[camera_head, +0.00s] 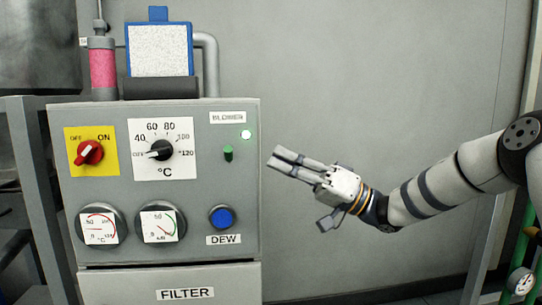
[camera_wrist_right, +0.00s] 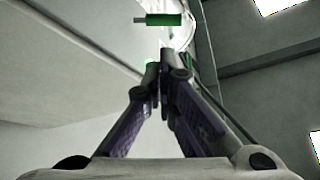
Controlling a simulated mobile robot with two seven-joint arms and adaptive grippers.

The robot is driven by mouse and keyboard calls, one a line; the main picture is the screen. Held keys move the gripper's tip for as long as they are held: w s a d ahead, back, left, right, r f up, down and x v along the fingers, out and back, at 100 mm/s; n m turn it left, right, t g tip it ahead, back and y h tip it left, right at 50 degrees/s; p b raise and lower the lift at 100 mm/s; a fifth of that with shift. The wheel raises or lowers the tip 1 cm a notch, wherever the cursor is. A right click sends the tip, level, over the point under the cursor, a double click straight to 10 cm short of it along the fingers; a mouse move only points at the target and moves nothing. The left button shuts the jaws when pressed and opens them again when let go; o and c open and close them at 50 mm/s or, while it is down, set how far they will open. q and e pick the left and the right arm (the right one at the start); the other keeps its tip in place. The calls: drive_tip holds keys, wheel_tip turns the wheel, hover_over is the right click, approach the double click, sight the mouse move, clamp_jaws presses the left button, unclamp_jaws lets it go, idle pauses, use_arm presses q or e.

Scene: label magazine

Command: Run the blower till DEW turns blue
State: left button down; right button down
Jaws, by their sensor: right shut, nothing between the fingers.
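The grey control cabinet (camera_head: 185,192) fills the left of the head view. In the right wrist view the shut fingertips (camera_wrist_right: 163,62) are below a green piece (camera_wrist_right: 163,19), which looks like the toggle. My left gripper is not in view.
A red OFF/ON knob (camera_head: 89,152) and a black temperature knob (camera_head: 160,150), its pointer toward OFF, are on the panel's left. Two gauges (camera_head: 101,226) (camera_head: 160,224) are below. A pink-filled column (camera_head: 103,70) stands on top. Free room lies right of the cabinet.

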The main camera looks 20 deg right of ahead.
sight(245, 145)
drive_tip(key=x, duration=0.8)
drive_tip(key=shift+a+f, duration=0.15)
drive_tip(key=shift+n, duration=0.4)
drive_tip(key=shift+s+g+y, duration=0.15)
drive_tip(key=shift+g+y, duration=0.15)
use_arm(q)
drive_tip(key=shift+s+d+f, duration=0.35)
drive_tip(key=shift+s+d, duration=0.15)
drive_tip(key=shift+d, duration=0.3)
use_arm(e)
drive_tip(key=shift+n, duration=0.5)
